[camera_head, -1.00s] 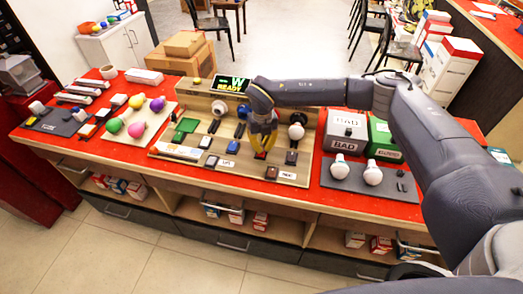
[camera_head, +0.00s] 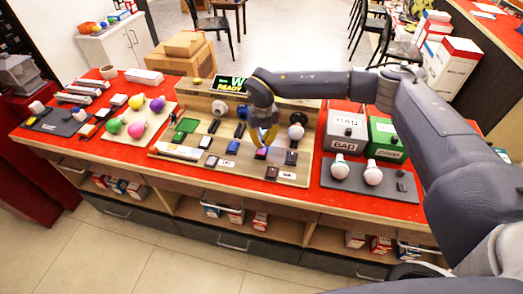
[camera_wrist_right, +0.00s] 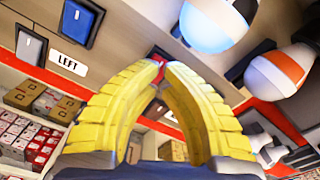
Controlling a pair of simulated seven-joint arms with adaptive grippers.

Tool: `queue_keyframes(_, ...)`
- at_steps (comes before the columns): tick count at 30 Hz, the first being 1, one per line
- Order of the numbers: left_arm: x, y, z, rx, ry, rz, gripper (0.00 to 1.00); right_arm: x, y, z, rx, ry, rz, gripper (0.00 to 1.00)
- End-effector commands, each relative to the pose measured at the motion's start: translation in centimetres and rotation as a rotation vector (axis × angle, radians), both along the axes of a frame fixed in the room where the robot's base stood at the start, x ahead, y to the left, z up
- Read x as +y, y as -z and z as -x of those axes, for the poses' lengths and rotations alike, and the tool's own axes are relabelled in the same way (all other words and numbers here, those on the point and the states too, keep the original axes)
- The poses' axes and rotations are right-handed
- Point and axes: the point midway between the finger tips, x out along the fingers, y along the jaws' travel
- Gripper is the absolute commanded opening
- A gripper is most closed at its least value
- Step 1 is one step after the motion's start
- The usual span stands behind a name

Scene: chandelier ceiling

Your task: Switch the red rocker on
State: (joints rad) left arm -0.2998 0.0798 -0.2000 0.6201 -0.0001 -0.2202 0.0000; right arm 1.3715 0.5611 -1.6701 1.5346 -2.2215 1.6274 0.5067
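The red rocker (camera_head: 261,154) sits in a dark housing near the front of the wooden panel (camera_head: 225,170). My right gripper (camera_head: 264,143) has yellow fingers and points down just above and behind the rocker. In the right wrist view its fingertips (camera_wrist_right: 161,66) come together, with a little red of the rocker (camera_wrist_right: 158,59) showing at the tips. The fingers hide most of the rocker, so I cannot tell its position or whether they touch it. The gripper holds nothing that I can see. My left gripper is out of view.
A blue rocker (camera_head: 233,147) stands left of the red one and a dark switch (camera_head: 291,157) right of it. A white bulb (camera_head: 296,131) is close to the gripper's right. A small screen (camera_head: 231,85) reading READY stands behind.

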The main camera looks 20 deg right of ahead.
Motion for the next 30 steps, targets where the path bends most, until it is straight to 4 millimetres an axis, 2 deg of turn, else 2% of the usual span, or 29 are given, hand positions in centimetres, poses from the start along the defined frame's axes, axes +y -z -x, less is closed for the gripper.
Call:
queue_keyframes(15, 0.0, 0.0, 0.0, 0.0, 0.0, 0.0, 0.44, 0.0, -3.4, -0.1, -0.002, -0.001, 0.0, 0.0)
queue_keyframes(30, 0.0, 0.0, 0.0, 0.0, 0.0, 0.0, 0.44, 0.0, -3.9, 0.0, 0.0, 0.0, 0.0, 0.0)
